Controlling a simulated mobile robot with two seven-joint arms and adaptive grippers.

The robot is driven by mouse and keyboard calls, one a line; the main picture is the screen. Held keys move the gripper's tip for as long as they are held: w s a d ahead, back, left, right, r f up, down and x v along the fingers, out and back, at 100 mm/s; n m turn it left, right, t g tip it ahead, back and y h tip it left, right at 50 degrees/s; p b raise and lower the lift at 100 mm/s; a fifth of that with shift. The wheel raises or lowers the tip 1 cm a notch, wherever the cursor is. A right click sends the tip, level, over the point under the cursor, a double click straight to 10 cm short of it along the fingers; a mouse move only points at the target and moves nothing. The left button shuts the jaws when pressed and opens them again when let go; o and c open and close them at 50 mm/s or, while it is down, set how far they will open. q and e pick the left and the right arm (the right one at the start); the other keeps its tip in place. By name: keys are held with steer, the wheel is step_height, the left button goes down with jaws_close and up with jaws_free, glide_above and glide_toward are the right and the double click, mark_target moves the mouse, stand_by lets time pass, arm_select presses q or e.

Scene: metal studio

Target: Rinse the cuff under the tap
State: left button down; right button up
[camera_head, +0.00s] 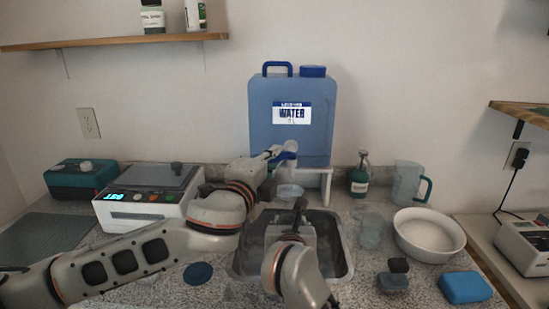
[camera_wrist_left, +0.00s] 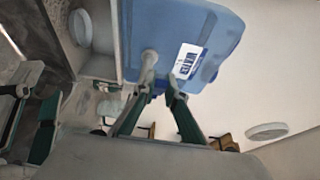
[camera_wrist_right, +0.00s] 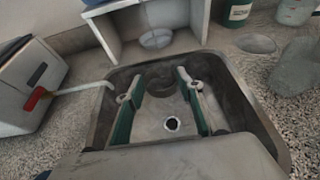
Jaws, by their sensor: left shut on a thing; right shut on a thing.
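The tap (camera_head: 291,147), pale with a blue part, is at the bottom front of the blue water container (camera_head: 260,115). My left gripper (camera_head: 275,152) is shut at the tap's blue part; in the left wrist view its fingers (camera_wrist_left: 162,92) converge there beside the pale spout (camera_wrist_left: 149,62). My right gripper (camera_wrist_right: 158,92) is low over the metal sink (camera_head: 342,250). A dark grey rounded band, which looks like the cuff (camera_wrist_right: 161,82), is between its fingers above the drain. In the head view the wrist hides most of it. I cannot make out running water.
A white stand (camera_head: 325,185) holds up the container behind the sink. A green bottle (camera_head: 359,177), a clear jug (camera_head: 408,183), a white bowl (camera_head: 430,252) and a blue sponge (camera_head: 465,288) are to the right. A white device (camera_head: 145,210) is to the left.

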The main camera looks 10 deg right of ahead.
arm_select(q)
steer(key=shift+w, duration=0.1)
steer(key=shift+w+d+f+m+g+h, duration=0.1)
steer(key=shift+w+m+g+h, duration=0.2)
steer(key=shift+m+g+h, duration=0.65)
steer(key=shift+w+a+r+m+g+h, duration=0.1)
steer(key=shift+w+m+g+h, duration=0.15)
steer(key=shift+m+g+h, duration=0.7)
steer(key=shift+w+d+f+m+g+h, duration=0.1)
steer(key=shift+w+m+g+h, duration=0.2)
steer(key=shift+m+g+h, duration=0.65)
steer(key=shift+g, duration=0.35)
steer(key=c, duration=2)
jaws_free()
steer(key=shift+c, duration=0.2)
steer(key=v, duration=1.2)
